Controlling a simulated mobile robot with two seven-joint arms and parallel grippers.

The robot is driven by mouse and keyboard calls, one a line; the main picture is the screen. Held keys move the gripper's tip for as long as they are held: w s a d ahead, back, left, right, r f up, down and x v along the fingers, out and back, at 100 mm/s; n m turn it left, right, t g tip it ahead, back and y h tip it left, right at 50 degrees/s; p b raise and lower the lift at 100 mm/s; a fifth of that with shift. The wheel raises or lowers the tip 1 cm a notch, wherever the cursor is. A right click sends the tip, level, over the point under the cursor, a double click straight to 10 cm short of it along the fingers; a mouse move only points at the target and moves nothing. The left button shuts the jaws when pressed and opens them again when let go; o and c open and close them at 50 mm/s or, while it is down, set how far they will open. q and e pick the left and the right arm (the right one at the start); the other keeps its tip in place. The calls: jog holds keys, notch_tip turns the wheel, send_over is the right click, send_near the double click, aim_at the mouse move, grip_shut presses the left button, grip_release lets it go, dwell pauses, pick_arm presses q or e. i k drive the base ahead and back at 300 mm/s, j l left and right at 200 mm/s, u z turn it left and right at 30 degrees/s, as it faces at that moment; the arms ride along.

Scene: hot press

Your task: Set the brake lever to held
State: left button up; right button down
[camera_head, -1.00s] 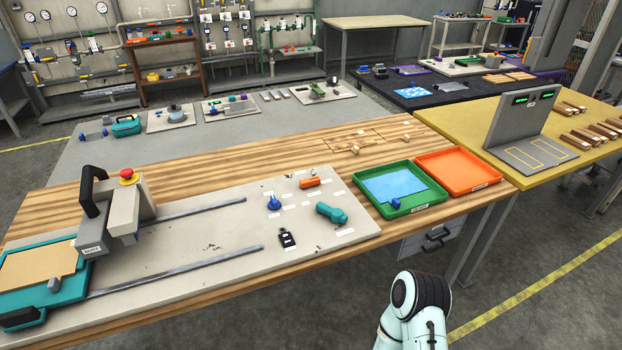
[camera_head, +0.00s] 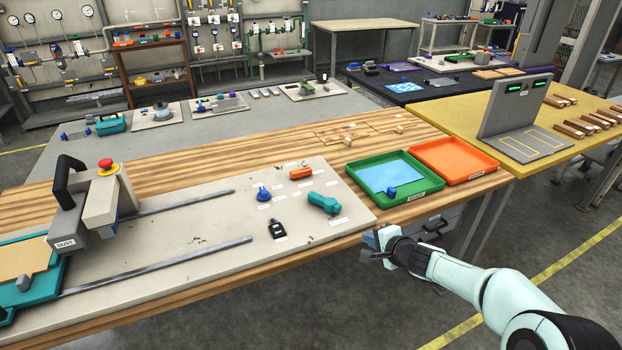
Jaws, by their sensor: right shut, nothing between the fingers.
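The off-white panel (camera_head: 190,232) on the wooden bench carries several small controls with labels too small to read. They are a teal lever-like part (camera_head: 323,203), an orange part (camera_head: 300,173), a blue knob (camera_head: 263,193) and a black part (camera_head: 277,230). I cannot tell which is the brake lever, or its setting. My right gripper (camera_head: 368,248) is shut and empty. It is near the bench's front edge, right of the black part and below the teal one in the picture, apart from both. My left gripper is not in view.
A press carriage with a black handle (camera_head: 66,178) and red button (camera_head: 105,164) stands at the left by two metal rails (camera_head: 160,265). A green tray (camera_head: 408,203) with a blue sheet and an orange tray (camera_head: 453,162) lie at the right. A grey drawer is under the bench.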

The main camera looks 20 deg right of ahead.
aim_at(305, 171)
jog(key=i+j, duration=0.1)
jog(key=i, duration=0.9)
